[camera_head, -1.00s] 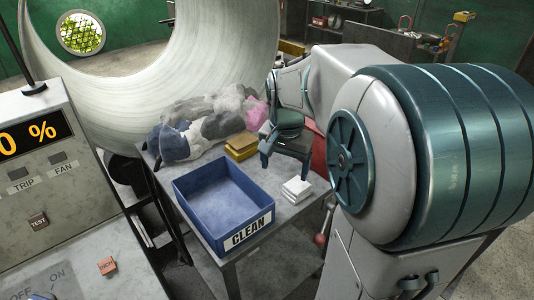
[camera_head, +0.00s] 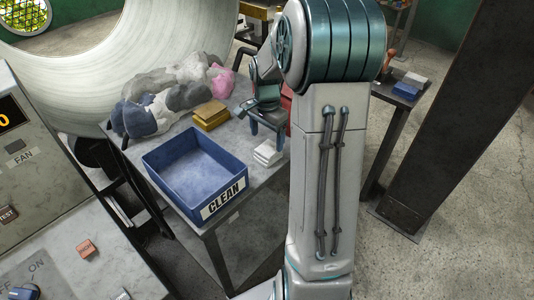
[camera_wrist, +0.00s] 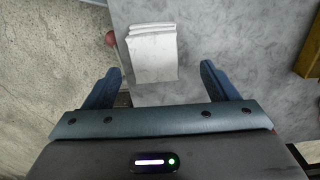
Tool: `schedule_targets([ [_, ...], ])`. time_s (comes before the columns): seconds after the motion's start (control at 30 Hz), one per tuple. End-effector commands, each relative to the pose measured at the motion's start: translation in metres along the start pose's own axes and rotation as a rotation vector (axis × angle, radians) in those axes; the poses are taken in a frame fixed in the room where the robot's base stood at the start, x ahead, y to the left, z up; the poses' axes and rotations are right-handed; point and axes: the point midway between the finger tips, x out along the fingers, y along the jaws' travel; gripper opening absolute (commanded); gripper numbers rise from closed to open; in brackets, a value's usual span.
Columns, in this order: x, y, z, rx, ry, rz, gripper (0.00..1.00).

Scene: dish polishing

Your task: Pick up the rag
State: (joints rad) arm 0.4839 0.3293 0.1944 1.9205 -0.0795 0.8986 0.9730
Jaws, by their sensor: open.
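A white folded rag (camera_head: 268,153), seemingly a small stack of layers, lies on the grey table (camera_head: 233,228) near its right edge, right of the blue bin. In the wrist view the white rag (camera_wrist: 153,52) lies flat ahead of my gripper (camera_wrist: 160,69), between the lines of the two fingers and a little left of centre. The fingers are wide apart with nothing between them. In the head view my gripper (camera_head: 267,132) points down just behind the rag. Its height above the table is hard to judge.
A blue bin (camera_head: 168,185) marked CLEAN stands left of the rag.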

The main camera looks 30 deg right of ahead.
Motion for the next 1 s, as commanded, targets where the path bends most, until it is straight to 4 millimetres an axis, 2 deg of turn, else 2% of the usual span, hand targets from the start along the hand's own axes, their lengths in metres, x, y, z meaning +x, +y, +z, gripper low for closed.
schedule_targets([
  [0.13, 0.012, 0.003, 0.001, 0.000, -0.002, 0.003, 0.80],
  [0.4, 0.049, 0.008, 0.004, -0.001, -0.002, 0.003, 0.80],
  [0.7, 0.054, 0.008, 0.003, -0.001, 0.000, 0.001, 0.80],
  [0.87, 0.054, 0.008, 0.003, -0.001, 0.000, 0.001, 0.35],
  [0.9, 0.054, 0.008, 0.003, 0.000, 0.000, 0.001, 0.31],
  [1.0, 0.054, 0.008, 0.003, 0.000, 0.000, 0.001, 0.31],
])
